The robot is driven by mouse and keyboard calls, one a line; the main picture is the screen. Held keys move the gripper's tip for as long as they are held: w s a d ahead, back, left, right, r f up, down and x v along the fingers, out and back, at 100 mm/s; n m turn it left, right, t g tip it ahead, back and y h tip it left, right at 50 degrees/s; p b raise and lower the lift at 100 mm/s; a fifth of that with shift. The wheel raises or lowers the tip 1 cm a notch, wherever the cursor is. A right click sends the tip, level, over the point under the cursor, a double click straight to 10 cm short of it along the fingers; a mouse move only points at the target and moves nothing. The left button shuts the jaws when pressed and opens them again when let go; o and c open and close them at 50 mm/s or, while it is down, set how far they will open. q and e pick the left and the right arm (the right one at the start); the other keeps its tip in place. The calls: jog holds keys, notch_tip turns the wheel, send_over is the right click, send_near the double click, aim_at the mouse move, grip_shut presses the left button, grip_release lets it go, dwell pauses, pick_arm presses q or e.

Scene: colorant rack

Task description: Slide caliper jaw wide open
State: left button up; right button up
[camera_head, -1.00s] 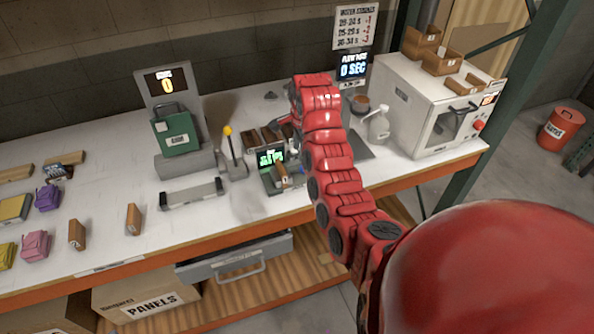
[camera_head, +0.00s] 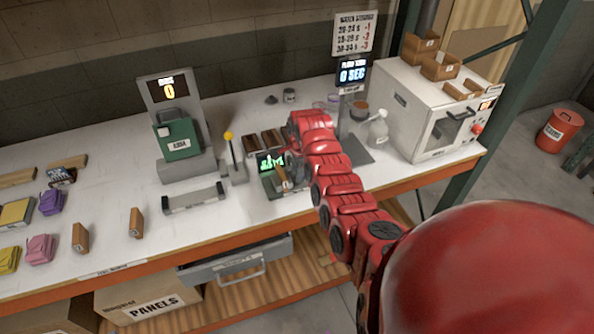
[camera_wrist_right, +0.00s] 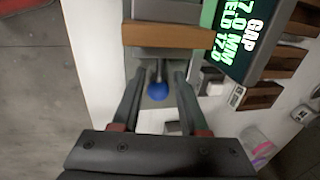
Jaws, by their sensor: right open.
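The caliper (camera_head: 268,184) is a grey device with a green-lit screen (camera_head: 270,161), on the bench left of my right forearm. In the right wrist view, its screen (camera_wrist_right: 248,38) shows a gap of 17.0 mm. A brown block (camera_wrist_right: 175,37) lies across the caliper's grey jaw parts; it also shows in the head view (camera_head: 281,175). A blue-ended knob (camera_wrist_right: 157,90) on a short stem is between the fingers of my right gripper (camera_wrist_right: 158,78). That gripper is open, with a finger on each side of the knob; contact is unclear. My left gripper is out of view.
Several brown blocks (camera_wrist_right: 264,94) lie behind the caliper. A yellow-topped lever (camera_head: 230,150) and a grey tray (camera_head: 194,199) are to its left. A white oven (camera_head: 410,105) and spray bottle (camera_head: 378,130) stand right.

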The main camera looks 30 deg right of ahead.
grip_shut()
dwell(1.3)
